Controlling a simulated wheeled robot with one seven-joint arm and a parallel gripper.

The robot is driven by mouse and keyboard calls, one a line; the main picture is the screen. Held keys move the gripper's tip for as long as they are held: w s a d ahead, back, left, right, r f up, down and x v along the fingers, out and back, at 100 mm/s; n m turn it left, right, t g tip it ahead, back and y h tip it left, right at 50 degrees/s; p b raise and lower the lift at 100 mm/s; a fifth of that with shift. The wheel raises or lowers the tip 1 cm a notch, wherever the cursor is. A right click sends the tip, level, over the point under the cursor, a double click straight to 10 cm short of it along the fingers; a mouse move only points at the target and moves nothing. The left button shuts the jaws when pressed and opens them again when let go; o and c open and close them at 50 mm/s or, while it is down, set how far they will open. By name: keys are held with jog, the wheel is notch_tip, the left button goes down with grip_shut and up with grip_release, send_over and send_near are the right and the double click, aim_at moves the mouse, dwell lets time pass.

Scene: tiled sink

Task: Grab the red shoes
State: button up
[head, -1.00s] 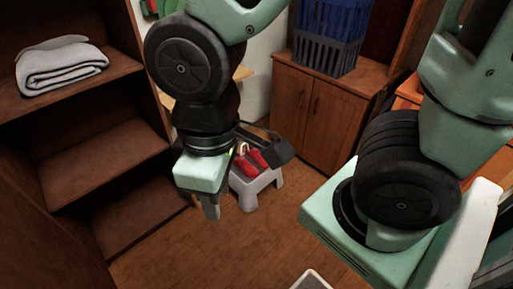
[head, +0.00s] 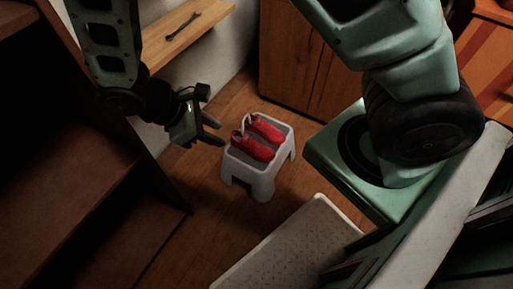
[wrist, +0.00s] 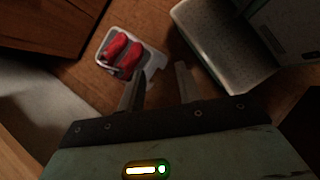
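The red shoes (head: 257,138) sit side by side on a small white step stool (head: 262,184) on the wood floor. In the wrist view the shoes (wrist: 122,53) lie on the stool above and left of the fingers. My gripper (head: 215,134) is to the left of the stool and apart from the shoes. Its two fingers (wrist: 160,82) are spread with nothing between them.
A brown shelf unit (head: 85,190) stands on the left. A wooden ledge (head: 185,35) with a dark tool on it is behind my gripper. A wooden cabinet (head: 305,70) stands behind the stool. A pale speckled mat or platform (head: 290,250) lies in front.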

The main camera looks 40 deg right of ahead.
jog(key=w+d+f+n+t+h+b, duration=0.1)
jog(key=w+d+f+h+b, duration=0.1)
jog(key=f+b, duration=0.35)
jog(key=w+d+f+n+t+h+b, duration=0.1)
jog(key=w+d+f+n+h+b, duration=0.15)
jog(key=f, duration=0.65)
jog(key=w+d+f+n+t+h+b, duration=0.1)
jog(key=w+f+h+b, duration=0.15)
jog(key=f, duration=0.55)
jog(key=n+t+h+b, duration=0.4)
jog(key=n+t+b, duration=0.15)
jog(key=b, duration=0.25)
send_near(243, 120)
jog(key=shift+m, duration=0.4)
jog(key=b+x, duration=0.4)
jog(key=x, duration=0.3)
jog(key=shift+r+b, duration=0.15)
jog(key=shift+b, duration=0.2)
jog(key=b+x, duration=0.2)
jog(key=x, duration=0.1)
jog(key=b+x, duration=0.1)
jog(key=shift+w+d+f, duration=0.1)
jog(key=shift+d+f, duration=0.15)
jog(key=shift+f, duration=0.1)
jog(key=shift+w+d+r+b, duration=0.15)
jog(key=shift+d+b, duration=0.15)
grip_shut()
